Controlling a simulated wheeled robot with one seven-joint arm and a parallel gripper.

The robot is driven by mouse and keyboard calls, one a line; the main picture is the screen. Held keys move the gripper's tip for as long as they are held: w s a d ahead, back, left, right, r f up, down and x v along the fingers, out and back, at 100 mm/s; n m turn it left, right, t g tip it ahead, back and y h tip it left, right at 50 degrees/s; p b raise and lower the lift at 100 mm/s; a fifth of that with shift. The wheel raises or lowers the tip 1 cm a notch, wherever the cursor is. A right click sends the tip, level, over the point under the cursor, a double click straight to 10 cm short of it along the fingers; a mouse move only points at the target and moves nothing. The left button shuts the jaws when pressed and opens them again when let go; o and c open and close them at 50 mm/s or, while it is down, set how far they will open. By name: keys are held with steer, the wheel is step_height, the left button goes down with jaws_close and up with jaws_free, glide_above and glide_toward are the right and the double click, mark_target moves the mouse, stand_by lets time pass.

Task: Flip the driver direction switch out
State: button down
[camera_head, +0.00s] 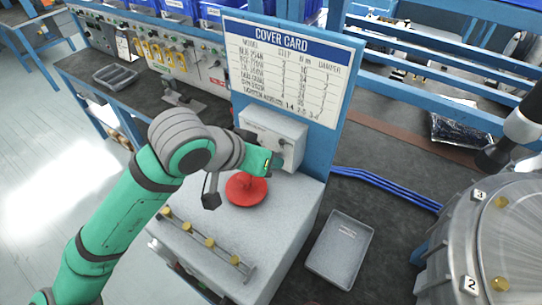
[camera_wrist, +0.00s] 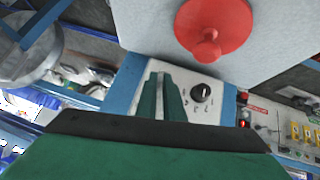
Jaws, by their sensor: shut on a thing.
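A pale grey control box (camera_head: 273,132) stands on top of the grey cabinet, below the cover card. My gripper (camera_head: 275,160) is at the front of this box. In the wrist view, my gripper's green fingers (camera_wrist: 161,80) are close together and reach the box's panel (camera_wrist: 224,82), beside a round black knob (camera_wrist: 201,92) with markings. They are shut on a small part of the panel, which fits the driver direction switch. The switch itself is hidden between and behind the fingers, so its position does not show.
A red round knob (camera_head: 246,188) stands on the cabinet top (camera_head: 285,225) just below my gripper. A rail with several brass knobs (camera_head: 207,241) is at its front edge. A grey tray (camera_head: 340,250) and blue cables (camera_head: 385,187) lie to the right, near a large metal drum (camera_head: 490,245).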

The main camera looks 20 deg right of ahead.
steer(key=shift+s+a+f+t+h, duration=0.1)
steer(key=shift+f+t+h, duration=0.3)
steer(key=shift+t+h, duration=0.3)
steer(key=shift+a+f+t+h, duration=0.1)
steer(key=shift+f+t+h, duration=0.35)
steer(key=shift+h, duration=0.65)
steer(key=c, duration=1.9)
jaws_free()
steer(key=v, duration=1)
steer(key=shift+s+a, duration=0.25)
steer(key=shift+a, duration=0.05)
steer(key=shift+r, duration=0.1)
